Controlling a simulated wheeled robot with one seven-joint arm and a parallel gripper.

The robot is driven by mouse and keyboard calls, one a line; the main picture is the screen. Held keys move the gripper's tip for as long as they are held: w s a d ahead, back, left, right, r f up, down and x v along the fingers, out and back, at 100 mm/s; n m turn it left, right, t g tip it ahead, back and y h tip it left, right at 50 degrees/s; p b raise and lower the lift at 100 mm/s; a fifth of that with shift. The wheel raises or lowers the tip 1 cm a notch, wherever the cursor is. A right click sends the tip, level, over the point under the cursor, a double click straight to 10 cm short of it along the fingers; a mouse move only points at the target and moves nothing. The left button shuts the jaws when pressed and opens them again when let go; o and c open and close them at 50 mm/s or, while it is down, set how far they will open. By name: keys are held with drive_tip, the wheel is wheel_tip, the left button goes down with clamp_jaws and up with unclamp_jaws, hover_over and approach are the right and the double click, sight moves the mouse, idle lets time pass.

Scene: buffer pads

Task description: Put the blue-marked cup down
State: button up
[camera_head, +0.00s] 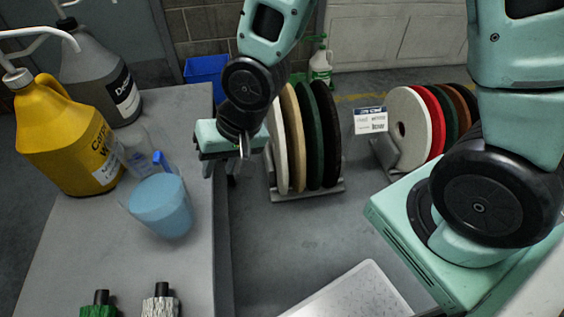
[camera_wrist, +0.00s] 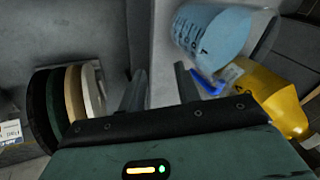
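A translucent cup with a blue body (camera_head: 162,207) is over the grey tabletop at the left in the head view, near its right edge. A bright blue piece (camera_head: 161,160) shows beside it. The cup also shows at the upper right of the wrist view (camera_wrist: 212,32), with dark markings on its side. I cannot tell for sure whether its base rests on the tabletop. My gripper (camera_head: 240,160) is past the table's right edge, apart from the cup. In the wrist view my gripper (camera_wrist: 160,78) has its two fingers spread with nothing between them.
A yellow jug (camera_head: 70,140) and a grey jug (camera_head: 100,80) with pumps stand behind the cup on the table (camera_head: 90,240). Green (camera_head: 98,311) and white (camera_head: 160,306) brush-like items are at the front. Racks of round pads (camera_head: 312,135) stand right of my gripper.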

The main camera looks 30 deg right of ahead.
drive_tip(key=s+d+r+n+g+h, duration=0.2)
drive_tip(key=s+d+r+n, duration=0.3)
drive_tip(key=s, duration=0.8)
wheel_tip(320, 180, up, 5)
drive_tip(key=n+h, duration=0.1)
drive_tip(key=n, duration=0.2)
drive_tip(key=shift+d+h, duration=0.3)
drive_tip(key=shift+d, duration=0.1)
wheel_tip(320, 180, up, 16)
drive_tip(key=p, duration=1.5)
drive_tip(key=shift+f, duration=0.25)
drive_tip(key=shift+f, duration=0.1)
